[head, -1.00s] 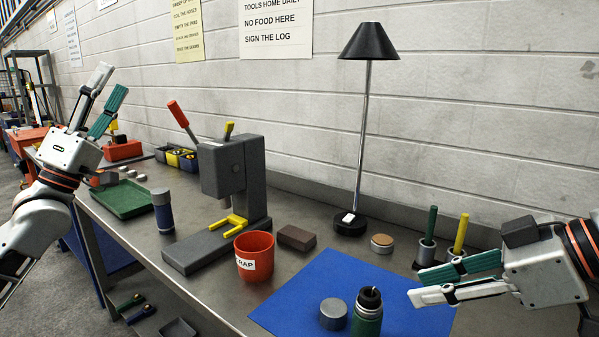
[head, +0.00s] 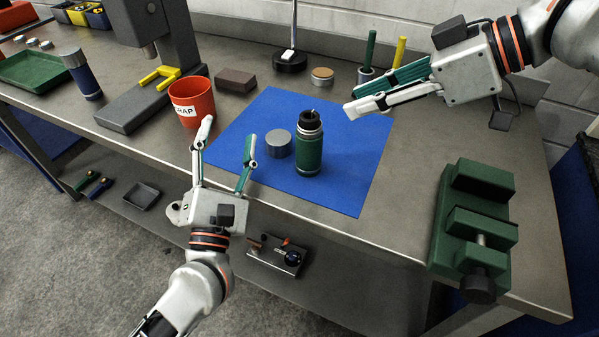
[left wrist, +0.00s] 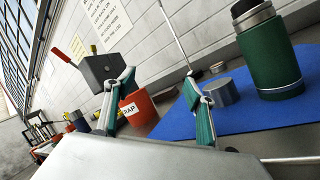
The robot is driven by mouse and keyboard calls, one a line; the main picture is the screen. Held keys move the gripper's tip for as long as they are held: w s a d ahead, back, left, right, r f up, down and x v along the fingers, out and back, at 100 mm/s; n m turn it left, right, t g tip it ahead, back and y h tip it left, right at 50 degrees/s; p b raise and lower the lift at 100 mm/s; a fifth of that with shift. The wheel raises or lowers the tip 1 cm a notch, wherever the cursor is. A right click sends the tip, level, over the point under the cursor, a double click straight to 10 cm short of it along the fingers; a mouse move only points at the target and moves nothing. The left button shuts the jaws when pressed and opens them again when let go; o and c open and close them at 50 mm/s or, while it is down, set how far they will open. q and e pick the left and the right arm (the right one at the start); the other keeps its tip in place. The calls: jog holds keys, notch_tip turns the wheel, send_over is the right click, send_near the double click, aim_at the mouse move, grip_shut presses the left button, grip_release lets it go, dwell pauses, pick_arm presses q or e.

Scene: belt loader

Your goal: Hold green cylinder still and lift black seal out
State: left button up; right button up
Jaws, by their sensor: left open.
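The green cylinder (head: 309,155) stands upright on the blue mat (head: 340,185), with a steel collar at its top. The black seal (head: 309,119) sits in its mouth; its depth is hidden. The left wrist view also shows the green cylinder (left wrist: 272,55) and the black seal (left wrist: 243,8) at the top edge. My left gripper (head: 230,129) is open and empty at the mat's left front, left of the cylinder and apart from it. My right gripper (head: 357,98) is right of and behind the cylinder, touching nothing visible; its jaw gap is unclear from this angle.
A grey steel cap (head: 278,144) stands between my left gripper and the cylinder. A red scrap cup (head: 192,103) is behind my left gripper. A brown block (head: 235,80) and a round tin (head: 322,76) lie behind the mat. A green vise (head: 475,220) stands at the right.

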aim_at(306, 159)
pick_arm(q)
jog(key=s+d+f+n+g, duration=0.1)
jog(key=s+d+n, duration=0.1)
jog(key=d, duration=0.2)
jog(key=s+d+f+n+g+h, duration=0.1)
jog(key=s+d+n, duration=0.1)
jog(key=d, duration=0.2)
jog(key=s+d+n+g+h, duration=0.1)
jog(key=s+d+n, duration=0.1)
jog(key=d, duration=0.2)
jog(key=shift+s+d+f+g, duration=0.2)
jog(key=shift+d+f+g, duration=0.2)
jog(key=shift+d+f+n, duration=0.15)
jog(key=shift+d+n, duration=0.15)
jog(key=shift+n, duration=0.1)
jog(key=shift+w+d, duration=0.1)
jog(key=shift+w, duration=0.1)
jog(key=shift+w+d, duration=0.2)
jog(key=shift+w, duration=1)
jog(key=shift+w+d, duration=0.2)
jog(key=shift+w, duration=0.95)
jog(key=shift+w+d, duration=0.2)
jog(key=shift+w, duration=1)
jog(key=shift+c, duration=0.4)
grip_shut()
